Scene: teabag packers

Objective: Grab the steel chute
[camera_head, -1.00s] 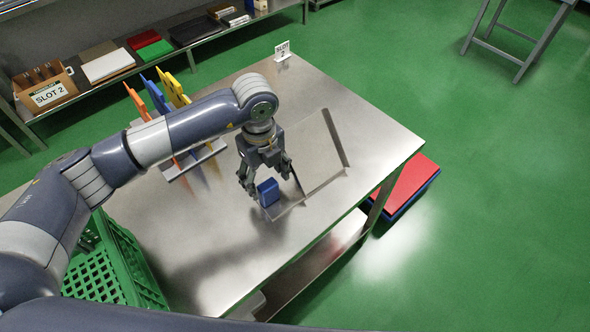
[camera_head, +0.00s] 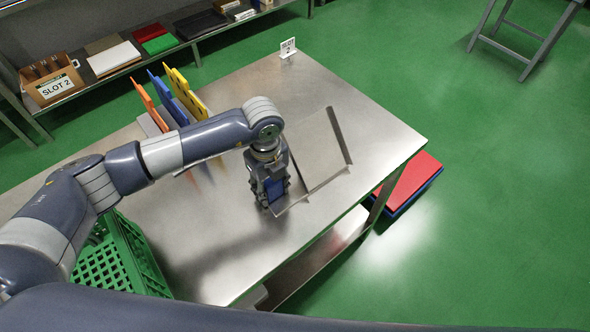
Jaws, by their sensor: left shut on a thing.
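The steel chute (camera_head: 321,150) lies on the steel table, a shallow tray shape with raised side edges. The fingers and wrist hide part of the grip and the chute's near-left corner. The chute still appears to rest on the tabletop. My right gripper is not in view.
A rack with orange, blue and yellow boards (camera_head: 181,95) stands behind my left arm. A green crate (camera_head: 120,262) is at the lower left. A red-topped bin (camera_head: 412,180) is below the table's right side.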

